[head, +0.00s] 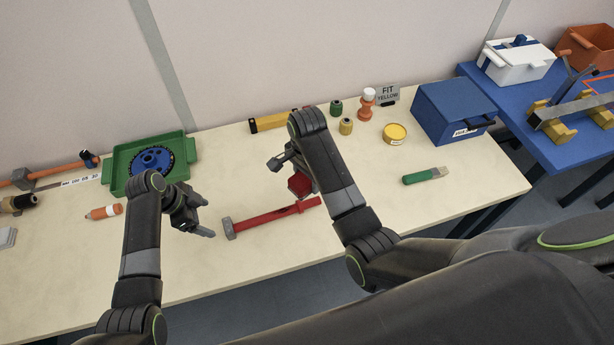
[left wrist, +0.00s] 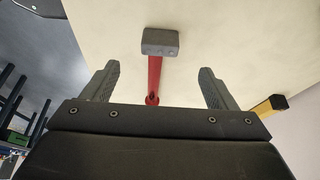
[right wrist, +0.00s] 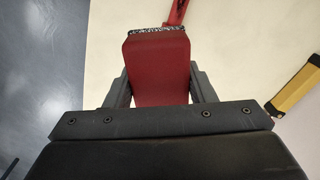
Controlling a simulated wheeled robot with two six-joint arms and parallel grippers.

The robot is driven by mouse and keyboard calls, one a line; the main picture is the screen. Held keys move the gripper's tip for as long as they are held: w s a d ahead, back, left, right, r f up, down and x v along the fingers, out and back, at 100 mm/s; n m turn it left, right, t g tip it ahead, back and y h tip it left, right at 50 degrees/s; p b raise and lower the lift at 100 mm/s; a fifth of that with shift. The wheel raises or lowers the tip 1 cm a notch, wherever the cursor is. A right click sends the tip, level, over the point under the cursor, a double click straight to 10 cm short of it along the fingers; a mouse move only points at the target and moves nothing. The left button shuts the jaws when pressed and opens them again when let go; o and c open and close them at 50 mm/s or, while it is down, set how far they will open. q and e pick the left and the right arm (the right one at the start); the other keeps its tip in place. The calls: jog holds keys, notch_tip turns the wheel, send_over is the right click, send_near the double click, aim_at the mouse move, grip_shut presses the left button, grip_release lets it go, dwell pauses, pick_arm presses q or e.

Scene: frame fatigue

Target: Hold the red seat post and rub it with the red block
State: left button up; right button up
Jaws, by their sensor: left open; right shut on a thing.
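The red seat post (head: 270,216) lies on the table with its grey head toward the left. In the left wrist view its grey head and red tube (left wrist: 155,76) show between the fingers, beyond them. My left gripper (head: 205,217) is open and empty, just left of the grey head. My right gripper (head: 292,176) is shut on the red block (head: 300,185), which is near the right part of the post. In the right wrist view the block (right wrist: 158,70) fills the jaws, with a speckled far edge. The post's end shows just past it; whether they touch is unclear.
A green tray (head: 118,182) with a blue chainring stands at the back left. A yellow level (head: 270,121), small jars, a yellow tin (head: 395,133) and a blue box (head: 450,110) are along the back. A green-handled brush (head: 424,175) lies right.

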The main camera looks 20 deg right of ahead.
aim_at(225, 226)
pick_arm(q)
jog(key=b+x, duration=1)
jog(key=shift+w+d+f, duration=0.1)
jog(key=shift+f, duration=0.3)
pick_arm(e)
notch_tip(225, 226, down, 11)
pick_arm(q)
jog(key=c, duration=1.4)
jog(key=shift+o, duration=0.2)
jog(key=o, duration=1.4)
jog(key=shift+c, duration=0.2)
jog(key=shift+r, duration=0.15)
pick_arm(e)
jog(key=shift+r, duration=0.2)
